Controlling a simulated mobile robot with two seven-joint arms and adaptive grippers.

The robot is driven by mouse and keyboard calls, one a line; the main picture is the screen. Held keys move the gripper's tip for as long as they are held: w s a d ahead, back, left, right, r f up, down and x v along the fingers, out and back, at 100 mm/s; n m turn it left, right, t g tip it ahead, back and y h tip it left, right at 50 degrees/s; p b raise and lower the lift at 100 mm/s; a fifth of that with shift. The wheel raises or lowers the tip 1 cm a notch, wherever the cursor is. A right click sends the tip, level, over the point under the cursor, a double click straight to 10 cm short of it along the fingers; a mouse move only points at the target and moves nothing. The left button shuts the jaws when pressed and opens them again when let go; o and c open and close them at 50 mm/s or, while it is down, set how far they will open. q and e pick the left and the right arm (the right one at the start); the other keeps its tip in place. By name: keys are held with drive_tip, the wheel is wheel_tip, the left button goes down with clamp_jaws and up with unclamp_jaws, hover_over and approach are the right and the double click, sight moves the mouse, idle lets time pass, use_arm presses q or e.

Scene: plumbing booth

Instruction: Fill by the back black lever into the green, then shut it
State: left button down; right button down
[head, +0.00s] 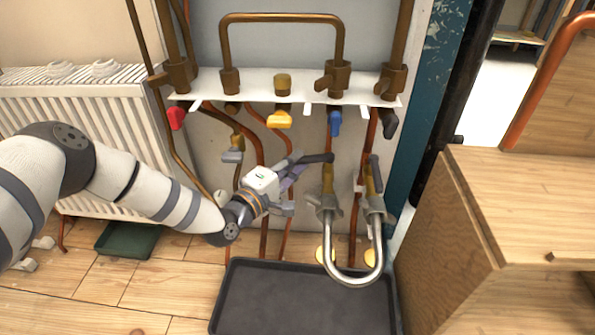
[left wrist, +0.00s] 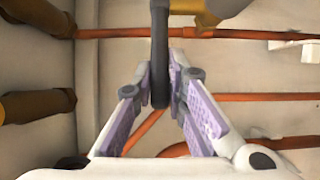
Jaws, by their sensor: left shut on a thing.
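A filling loop, a silver braided U-shaped hose (head: 352,279), hangs between two brass valves, each with a black lever. The left valve's black lever (head: 319,158) points sideways to the left, across its pipe. The right valve's black lever (head: 376,168) stands roughly upright, along its pipe. My left gripper (head: 303,162) is shut on the left valve's black lever. In the left wrist view this lever (left wrist: 160,52) lies between the purple pads of the gripper (left wrist: 167,88). My right gripper is not in view. I see no gauge with a green zone.
Red (head: 176,118), yellow (head: 279,120), blue (head: 335,123) and black (head: 390,123) handles hang under the white plate (head: 300,96). A grey lever (head: 232,156) is left of my gripper. A dark tray (head: 300,300) and green tray (head: 128,240) lie below. A wooden cabinet (head: 440,230) stands right.

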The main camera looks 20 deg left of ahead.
use_arm(q)
drive_tip(key=c, duration=1.6)
unclamp_jaws()
